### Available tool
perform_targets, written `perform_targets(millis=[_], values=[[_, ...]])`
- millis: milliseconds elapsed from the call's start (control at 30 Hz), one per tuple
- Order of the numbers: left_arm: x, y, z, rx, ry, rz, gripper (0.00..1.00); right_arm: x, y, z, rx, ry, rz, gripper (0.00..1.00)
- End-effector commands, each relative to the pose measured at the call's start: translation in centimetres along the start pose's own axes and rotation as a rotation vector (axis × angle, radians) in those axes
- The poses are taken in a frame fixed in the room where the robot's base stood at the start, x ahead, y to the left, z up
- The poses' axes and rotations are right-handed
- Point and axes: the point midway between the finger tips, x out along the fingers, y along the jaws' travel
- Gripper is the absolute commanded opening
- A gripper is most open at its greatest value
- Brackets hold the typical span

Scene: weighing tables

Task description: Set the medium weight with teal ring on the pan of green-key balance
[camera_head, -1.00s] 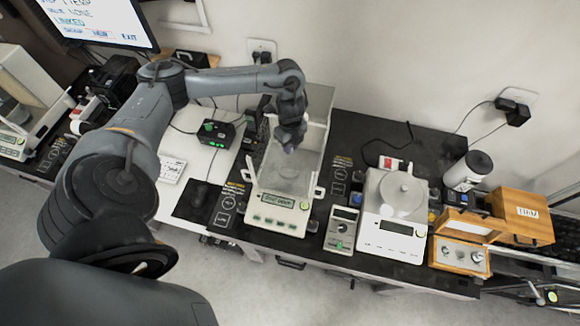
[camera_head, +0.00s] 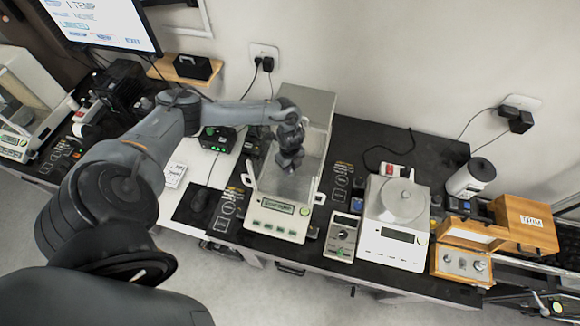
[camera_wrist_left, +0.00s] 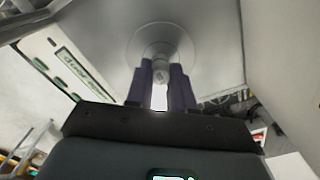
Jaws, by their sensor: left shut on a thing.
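The green-key balance (camera_head: 279,219) stands near the middle of the dark table, with clear walls around its weighing space. Its round pale pan (camera_wrist_left: 137,42) shows in the left wrist view, just beyond my fingertips. My left gripper (camera_head: 289,166) reaches down inside the walls over the pan. In the left wrist view its fingers (camera_wrist_left: 161,80) are shut on a small metal weight (camera_wrist_left: 159,73), mostly hidden between them. I cannot see a teal ring, and cannot tell whether the weight touches the pan. My right gripper is not in view.
The draft-shield walls (camera_head: 309,103) rise close around my left gripper. A white cylinder (camera_head: 470,178) stands behind the box.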

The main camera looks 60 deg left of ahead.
Motion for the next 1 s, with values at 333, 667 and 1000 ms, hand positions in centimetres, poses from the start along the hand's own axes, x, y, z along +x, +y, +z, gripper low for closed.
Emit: perform_targets(millis=[333, 667, 1000], values=[[0.3, 0.0, 0.0, -0.001, 0.0, -0.001, 0.0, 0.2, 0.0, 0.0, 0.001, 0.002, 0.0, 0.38], [0.2, 0.0, 0.0, 0.0, 0.0, -0.001, 0.48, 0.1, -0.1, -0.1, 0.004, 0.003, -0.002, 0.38], [-1.1, -0.1, 0.1, 0.0, 0.0, -0.002, 0.48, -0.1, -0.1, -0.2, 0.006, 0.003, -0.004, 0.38]])
